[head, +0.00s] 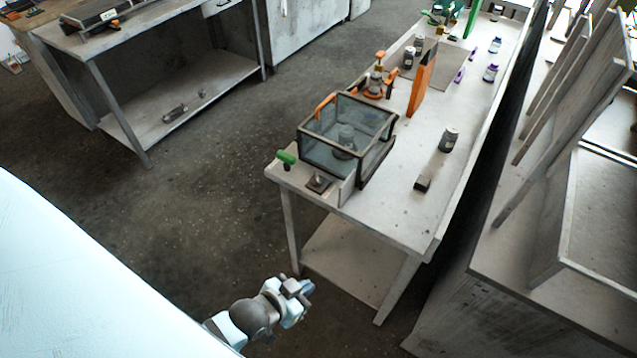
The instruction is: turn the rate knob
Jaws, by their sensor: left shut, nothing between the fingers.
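A glass-walled box with a dark frame (318,158) and an orange handle stands at the near end of a white workbench (400,215). A small dark square fitting with a knob-like top (319,183) sits at the box's near left corner. A green-ended handle (287,158) sticks out beside it at the bench's left edge. I cannot tell for sure which of these is the rate knob. My left gripper (302,289) is shut and empty, low in front of the bench's near end, apart from everything on it. My right gripper is out of view.
Behind the box are an orange-and-grey device (375,88), an upright orange panel (421,85) and several small jars. A dark jar (448,140) and a small dark block (423,183) stand to its right. Grey shelving (560,220) is at far right. Floor left of the bench is clear.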

